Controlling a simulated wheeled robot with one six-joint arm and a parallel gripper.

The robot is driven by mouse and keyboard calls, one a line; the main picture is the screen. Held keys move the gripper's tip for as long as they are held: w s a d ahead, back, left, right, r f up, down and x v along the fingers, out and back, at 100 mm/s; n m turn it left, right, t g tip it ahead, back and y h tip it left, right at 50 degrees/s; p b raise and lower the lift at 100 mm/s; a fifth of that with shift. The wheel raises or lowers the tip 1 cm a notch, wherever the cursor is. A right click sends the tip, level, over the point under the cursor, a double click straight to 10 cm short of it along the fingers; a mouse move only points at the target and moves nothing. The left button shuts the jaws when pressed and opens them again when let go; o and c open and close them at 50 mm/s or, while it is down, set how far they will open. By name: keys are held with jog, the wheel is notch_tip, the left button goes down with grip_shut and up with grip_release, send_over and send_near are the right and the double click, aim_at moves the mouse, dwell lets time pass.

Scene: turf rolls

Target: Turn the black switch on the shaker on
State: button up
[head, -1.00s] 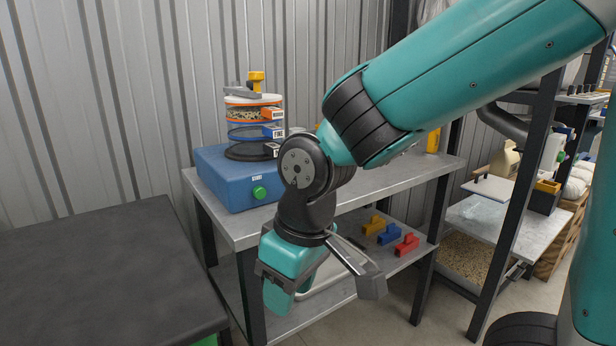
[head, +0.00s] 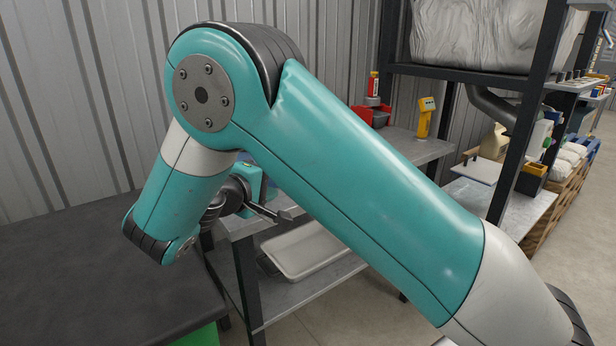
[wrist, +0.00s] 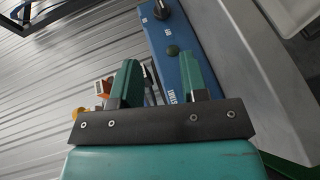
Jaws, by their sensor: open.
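The blue shaker (wrist: 170,30) shows in the wrist view, its panel running down behind my fingers. On it are a black knob-like switch (wrist: 161,9) at the top edge, with small white marks around it, and a green button (wrist: 173,50) below. Which mark the switch points to is too small to tell. My gripper (wrist: 160,68) is open and empty, its two green fingers apart, the right one overlapping the panel. The switch lies beyond the fingertips, untouched.
A white tray (head: 310,250) lies on the lower shelf. A dark table (head: 80,270) stands at left. A corrugated wall (head: 80,90) is behind.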

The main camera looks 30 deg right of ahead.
jog(key=b+x, duration=0.1)
jog(key=x, duration=1.5)
jog(key=shift+f, duration=0.1)
jog(key=c, duration=0.6)
